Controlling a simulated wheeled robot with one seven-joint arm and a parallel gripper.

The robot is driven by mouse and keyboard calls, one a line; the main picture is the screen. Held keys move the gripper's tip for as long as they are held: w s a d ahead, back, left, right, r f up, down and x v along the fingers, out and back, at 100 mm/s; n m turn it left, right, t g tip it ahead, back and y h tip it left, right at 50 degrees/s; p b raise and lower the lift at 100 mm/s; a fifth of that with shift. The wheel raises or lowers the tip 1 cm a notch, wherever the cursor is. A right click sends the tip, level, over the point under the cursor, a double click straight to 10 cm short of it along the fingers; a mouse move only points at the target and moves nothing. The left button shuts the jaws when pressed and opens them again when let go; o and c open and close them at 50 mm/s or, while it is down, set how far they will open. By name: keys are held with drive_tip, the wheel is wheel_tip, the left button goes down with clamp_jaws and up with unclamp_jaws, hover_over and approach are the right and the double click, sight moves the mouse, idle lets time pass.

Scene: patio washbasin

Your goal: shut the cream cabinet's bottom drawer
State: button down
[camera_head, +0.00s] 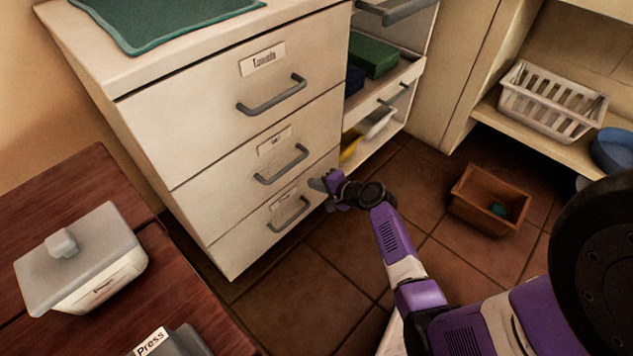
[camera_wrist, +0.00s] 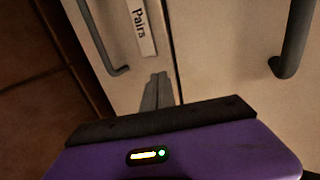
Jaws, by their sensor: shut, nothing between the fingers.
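The cream cabinet (camera_head: 190,140) has stacked drawers with grey bar handles and small labels. Its bottom drawer (camera_head: 245,250) looks flush or nearly flush with the drawers above; a small gap cannot be told. In the wrist view the bottom drawer's front (camera_wrist: 130,78) shows sideways, with its handle (camera_wrist: 100,38) and a label reading "Pairs". My gripper (camera_head: 318,184) is at the right end of this drawer's front, shut and empty. Its fingers (camera_wrist: 157,88) point at the front beside the label. Whether they touch it cannot be told.
The middle drawer's handle (camera_head: 282,165) juts out just above. An open shelf unit (camera_head: 395,85) stands to the right of the cabinet. A brown bin (camera_head: 490,200) is on the tiled floor. A dark wooden table (camera_head: 175,285) with a lidded box (camera_head: 85,260) is at lower left.

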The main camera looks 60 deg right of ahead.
drive_tip(key=p+v, duration=0.4)
drive_tip(key=v, duration=0.6)
drive_tip(key=shift+s, duration=0.4)
drive_tip(key=shift+a, duration=0.1)
